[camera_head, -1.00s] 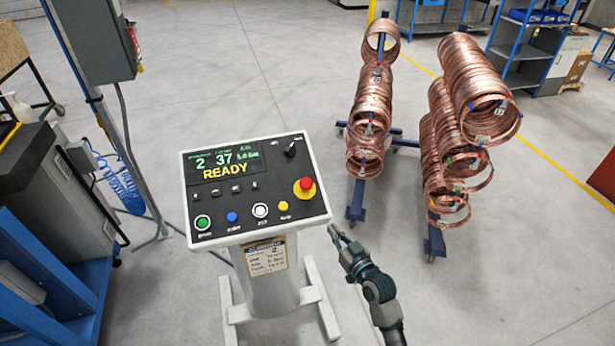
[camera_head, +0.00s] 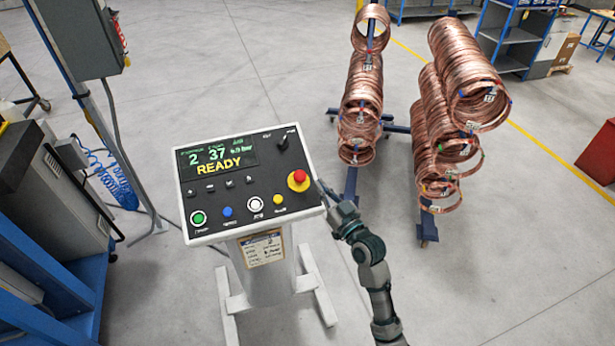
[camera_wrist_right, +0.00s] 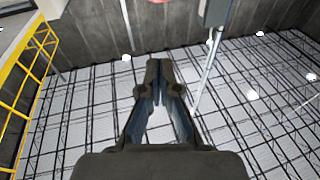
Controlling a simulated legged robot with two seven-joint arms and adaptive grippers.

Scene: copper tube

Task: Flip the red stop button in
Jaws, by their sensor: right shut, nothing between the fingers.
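The red stop button (camera_head: 299,176) stands on a yellow round base at the right side of the control panel (camera_head: 222,218). The panel display (camera_head: 218,160) reads READY in yellow. My right gripper (camera_head: 322,188) is beside the panel's right edge, just right of the red button and apart from it. In the right wrist view my right gripper (camera_wrist_right: 158,66) has its fingertips together with nothing between them. The stop button cannot be made out for sure in that view. My left gripper is not in view.
The panel also has a green button (camera_head: 198,217), a blue button (camera_head: 227,212), a white button (camera_head: 255,204), a yellow button (camera_head: 278,199) and a black selector switch (camera_head: 282,141). Copper tube coils (camera_head: 362,100) hang on a blue rack (camera_head: 348,195) behind.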

